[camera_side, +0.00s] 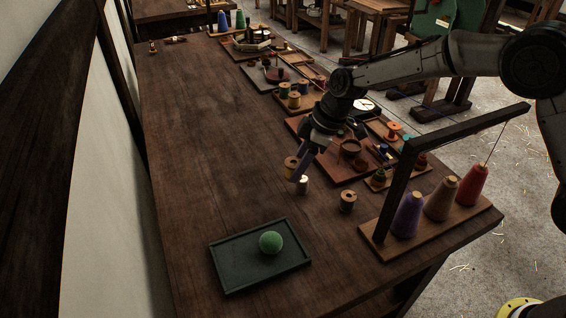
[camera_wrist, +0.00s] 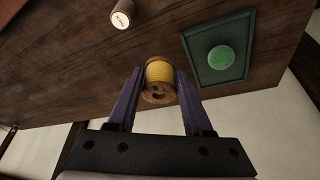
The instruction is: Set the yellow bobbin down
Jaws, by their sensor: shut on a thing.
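The yellow bobbin (camera_wrist: 160,76) has wooden ends and yellow thread, and sits between the two purple fingers of my gripper (camera_wrist: 157,88) in the wrist view. The fingers are shut on its sides. In the side view my gripper (camera_side: 300,172) points down over the middle of the table (camera_side: 215,150). Wooden bobbin shapes show close around its fingertips there, and I cannot tell clearly which one is held. I cannot tell whether the held bobbin touches the tabletop.
A bobbin (camera_side: 348,201) stands right of my gripper. A wooden stand (camera_side: 402,170) with several thread cones is at the right. Trays of bobbins line the far edge. The table's left side is clear.

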